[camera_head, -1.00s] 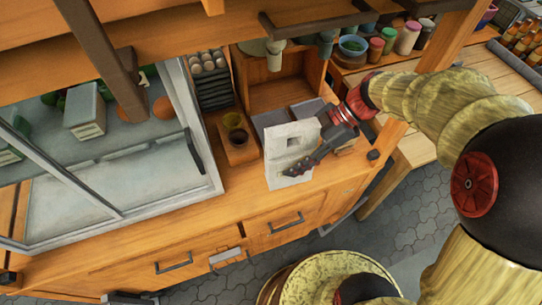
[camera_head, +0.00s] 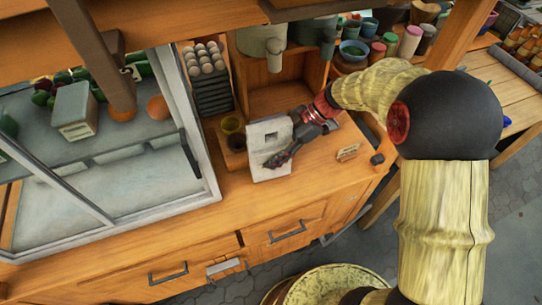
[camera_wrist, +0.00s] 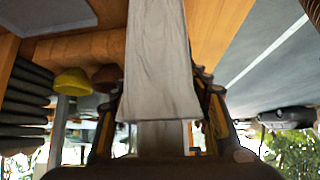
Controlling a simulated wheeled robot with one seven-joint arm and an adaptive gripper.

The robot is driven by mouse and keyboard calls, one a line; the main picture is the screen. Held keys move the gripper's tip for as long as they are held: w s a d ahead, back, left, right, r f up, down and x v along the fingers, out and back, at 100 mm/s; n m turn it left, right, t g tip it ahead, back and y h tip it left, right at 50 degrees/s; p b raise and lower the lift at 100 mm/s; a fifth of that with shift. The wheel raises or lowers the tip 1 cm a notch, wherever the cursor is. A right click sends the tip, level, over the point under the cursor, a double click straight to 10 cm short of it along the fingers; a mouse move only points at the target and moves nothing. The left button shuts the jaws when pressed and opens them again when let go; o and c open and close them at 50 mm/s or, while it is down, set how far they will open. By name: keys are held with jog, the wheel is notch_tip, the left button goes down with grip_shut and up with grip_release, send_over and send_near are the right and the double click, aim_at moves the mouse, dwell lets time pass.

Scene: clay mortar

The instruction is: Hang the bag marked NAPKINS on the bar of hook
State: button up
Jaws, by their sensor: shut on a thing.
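In the wrist view the bag (camera_wrist: 160,62) runs between the two dark fingers of my gripper (camera_wrist: 160,108). I cannot pick out the hook for certain. A dark bar (camera_head: 310,10) runs along the shelf at the top of the head view.
A glass case (camera_head: 110,180) stands at left. An open wooden cubby (camera_head: 285,92) is behind. A small sign (camera_head: 348,152) stands at right. The front counter is clear.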

aim_at(288, 139)
jog(key=shift+f, duration=0.45)
jog(key=shift+f, duration=0.1)
jog(key=o, duration=1.6)
jog(key=shift+c, duration=0.2)
jog(key=shift+s+p, duration=0.1)
jog(key=shift+p, duration=0.35)
jog(key=p+v, duration=0.2)
jog(key=v, duration=0.5)
jog(key=shift+w+d+r, duration=0.2)
jog(key=shift+r, duration=0.05)
